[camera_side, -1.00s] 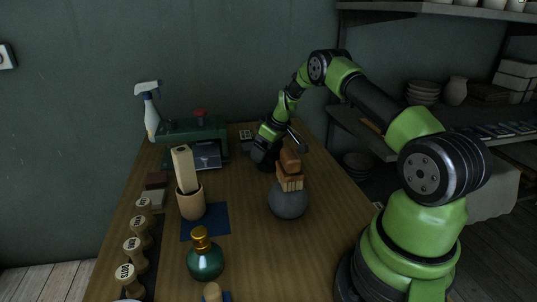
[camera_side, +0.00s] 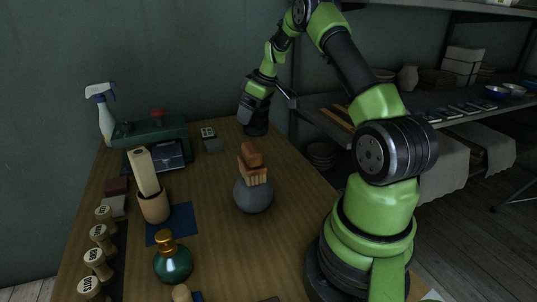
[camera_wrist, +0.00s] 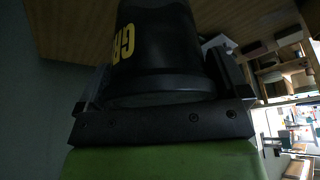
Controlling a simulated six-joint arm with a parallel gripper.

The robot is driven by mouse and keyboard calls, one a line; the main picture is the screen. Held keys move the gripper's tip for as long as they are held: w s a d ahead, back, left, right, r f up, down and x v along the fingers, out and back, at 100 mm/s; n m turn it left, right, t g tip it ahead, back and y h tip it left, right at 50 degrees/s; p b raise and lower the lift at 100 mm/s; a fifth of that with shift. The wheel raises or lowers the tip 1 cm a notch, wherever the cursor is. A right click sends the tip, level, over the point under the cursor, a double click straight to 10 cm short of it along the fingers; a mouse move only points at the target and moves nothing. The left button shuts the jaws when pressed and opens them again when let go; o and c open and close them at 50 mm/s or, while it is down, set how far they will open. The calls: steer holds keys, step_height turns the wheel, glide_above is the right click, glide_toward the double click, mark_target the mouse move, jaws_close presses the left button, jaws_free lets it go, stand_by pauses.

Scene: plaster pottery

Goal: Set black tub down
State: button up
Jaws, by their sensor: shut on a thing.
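The black tub (camera_wrist: 160,45) fills the top middle of the wrist view, with yellow lettering on its side that is partly cut off. My gripper (camera_side: 254,104) is shut on the tub, with one finger on either side of it in the wrist view. In the side view the dark tub (camera_side: 254,125) hangs below the fingers at the far right end of the wooden table (camera_side: 215,235). I cannot tell whether its base touches the table.
A grey round pot with brushes (camera_side: 254,195) stands in front of the tub. A grey block (camera_side: 212,143) lies to its left, near a green machine (camera_side: 150,133). A spray bottle (camera_side: 103,115), beige cup (camera_side: 154,206) and green bottle (camera_side: 173,262) stand further left.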

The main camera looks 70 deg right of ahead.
steer(key=s+d, duration=0.2)
steer(key=s, duration=0.5)
steer(key=shift+s+f, duration=0.2)
steer(key=shift+f, duration=2.3)
steer(key=shift+s+f, duration=0.15)
steer(key=shift+f, duration=2.3)
steer(key=shift+f, duration=0.1)
steer(key=o, duration=0.8)
